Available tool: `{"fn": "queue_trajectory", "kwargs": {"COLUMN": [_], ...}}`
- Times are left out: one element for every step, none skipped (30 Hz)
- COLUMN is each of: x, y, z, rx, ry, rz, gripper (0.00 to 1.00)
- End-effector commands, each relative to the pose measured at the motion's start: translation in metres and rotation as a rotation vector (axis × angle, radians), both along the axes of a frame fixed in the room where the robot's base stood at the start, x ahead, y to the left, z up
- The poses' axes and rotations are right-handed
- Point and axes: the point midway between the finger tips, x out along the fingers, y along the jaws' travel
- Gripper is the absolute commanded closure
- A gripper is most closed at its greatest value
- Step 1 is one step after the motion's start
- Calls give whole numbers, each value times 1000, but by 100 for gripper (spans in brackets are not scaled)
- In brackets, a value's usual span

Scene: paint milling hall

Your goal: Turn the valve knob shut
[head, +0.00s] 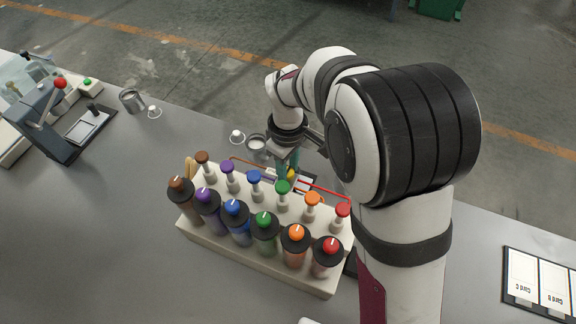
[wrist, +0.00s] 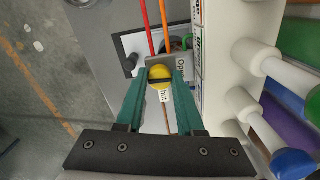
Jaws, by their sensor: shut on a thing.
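The yellow valve knob (wrist: 160,73) sits at a small grey plate in the wrist view, with a dark line across it. A label partly reading "Ope" (wrist: 181,62) is at its right, and one partly reading "hut" (wrist: 164,97) is below it. The green fingers of my gripper (wrist: 160,84) are on both sides of the knob and shut on it. In the head view my gripper (head: 287,168) is behind the bottle rack, and a bit of the yellow knob (head: 291,173) shows there. The fingers hide the knob's sides.
A pale rack (head: 258,268) holds several coloured bottles and plungers close beside my gripper. Red and orange tubes (wrist: 149,25) run by the knob. Metal cups (head: 131,101) and a lever press (head: 40,125) stand left. Cards (head: 540,282) lie right; the front left table is clear.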

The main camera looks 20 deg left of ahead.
Motion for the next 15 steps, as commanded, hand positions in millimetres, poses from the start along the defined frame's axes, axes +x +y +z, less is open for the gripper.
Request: {"fn": "queue_trajectory", "kwargs": {"x": [0, 0, 0, 0, 0, 0, 0, 0, 0, 0, 0, 0, 0, -1, -1], "y": [0, 0, 0, 0, 0, 0, 0, 0, 0, 0, 0, 0, 0, 0, 0], "z": [0, 0, 0, 0, 0, 0, 0, 0, 0, 0, 0, 0, 0, 0, 0], "rx": [0, 0, 0, 0, 0, 0, 0, 0, 0, 0, 0, 0, 0, 0, 0], "ry": [0, 0, 0, 0, 0, 0, 0, 0, 0, 0, 0, 0, 0, 0, 0], "rz": [-17, -32, -54, -73, -94, -124, -148, -174, -210, -238, -266, -305, -333, -362, -400], "gripper": [100, 100, 100, 100, 100, 100, 100, 100, 100, 100, 100, 100, 100, 100, 100]}}
